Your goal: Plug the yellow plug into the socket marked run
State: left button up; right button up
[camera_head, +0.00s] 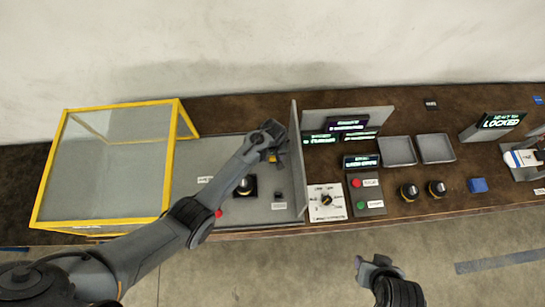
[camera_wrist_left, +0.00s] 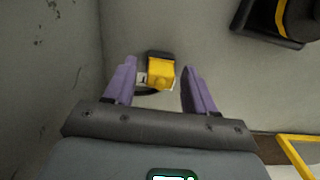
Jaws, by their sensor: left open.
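The yellow plug (camera_wrist_left: 160,74) shows in the left wrist view between my left gripper's two purple fingers, against a dark part with a small white label beside it. I cannot tell whether it sits in a socket. In the head view a small yellow patch of the plug (camera_head: 272,158) shows just below the gripper. My left gripper (camera_head: 274,141) is open, with a gap on each side of the plug, close to a grey upright panel. It also shows in the left wrist view (camera_wrist_left: 159,67). No marking "run" can be read. My right gripper (camera_head: 372,265) is low in the head view, away from the bench.
A yellow-framed clear box (camera_head: 105,165) stands on the left of the bench. A black round device with a yellow band (camera_head: 246,186) is near the arm. A grey upright panel (camera_head: 297,160) rises right of the gripper. A dial panel (camera_head: 326,202) and grey trays (camera_head: 398,151) stand further right.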

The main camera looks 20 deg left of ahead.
pick_arm(q)
grip_shut()
dwell(0.3)
jog(key=shift+r, duration=0.15)
jog(key=shift+r+p, duration=1.6)
jog(key=shift+p, duration=0.3)
jog(key=shift+r+p, duration=1.3)
jog(key=shift+p, duration=0.15)
jog(key=shift+a, duration=0.1)
